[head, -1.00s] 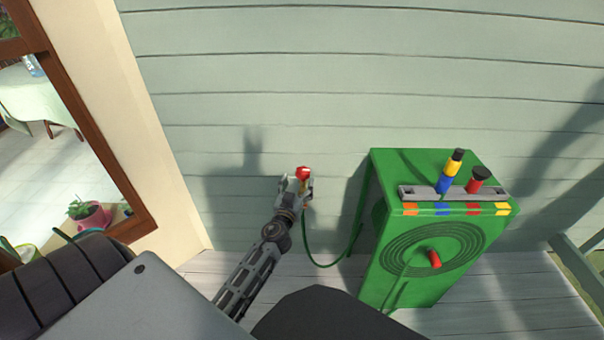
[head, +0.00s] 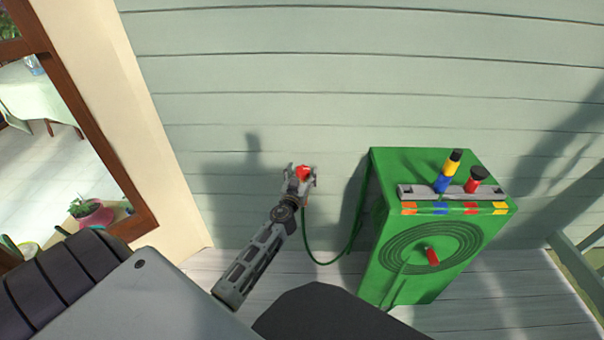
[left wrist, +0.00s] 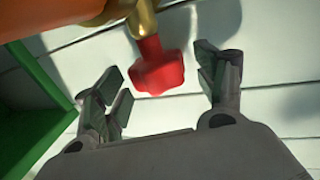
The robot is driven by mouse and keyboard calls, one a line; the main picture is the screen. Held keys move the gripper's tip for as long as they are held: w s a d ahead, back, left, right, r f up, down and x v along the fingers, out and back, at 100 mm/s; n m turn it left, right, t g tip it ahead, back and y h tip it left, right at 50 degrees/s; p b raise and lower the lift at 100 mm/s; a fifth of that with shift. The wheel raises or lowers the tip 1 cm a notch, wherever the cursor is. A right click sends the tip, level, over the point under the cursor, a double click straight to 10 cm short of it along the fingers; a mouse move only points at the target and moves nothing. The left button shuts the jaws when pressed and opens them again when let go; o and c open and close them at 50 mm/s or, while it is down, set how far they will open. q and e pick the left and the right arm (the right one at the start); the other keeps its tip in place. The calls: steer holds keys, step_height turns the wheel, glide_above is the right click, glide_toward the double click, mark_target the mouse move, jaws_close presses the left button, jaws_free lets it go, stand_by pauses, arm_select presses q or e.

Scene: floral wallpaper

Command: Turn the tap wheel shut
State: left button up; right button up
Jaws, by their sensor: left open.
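The red tap wheel (head: 303,172) sits at the wall in the middle of the head view. In the left wrist view the wheel (left wrist: 157,68) hangs from a brass tap body (left wrist: 142,20), with its lobed rim between the fingers. My left gripper (head: 300,182) is open around the wheel; in the left wrist view its fingers (left wrist: 165,88) stand on either side of it with gaps. Contact does not show. In the head view the gripper hides most of the tap body. My right gripper is not in view.
A green hose (head: 325,262) runs from below the tap to a green cabinet (head: 405,280) on the right. The cabinet carries a grey rail (head: 410,191) with coloured fittings. A window (head: 125,165) is at the left. Bare siding surrounds the tap.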

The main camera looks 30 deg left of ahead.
arm_select(q)
steer(key=shift+c, duration=0.2)
steer(key=c, duration=1)
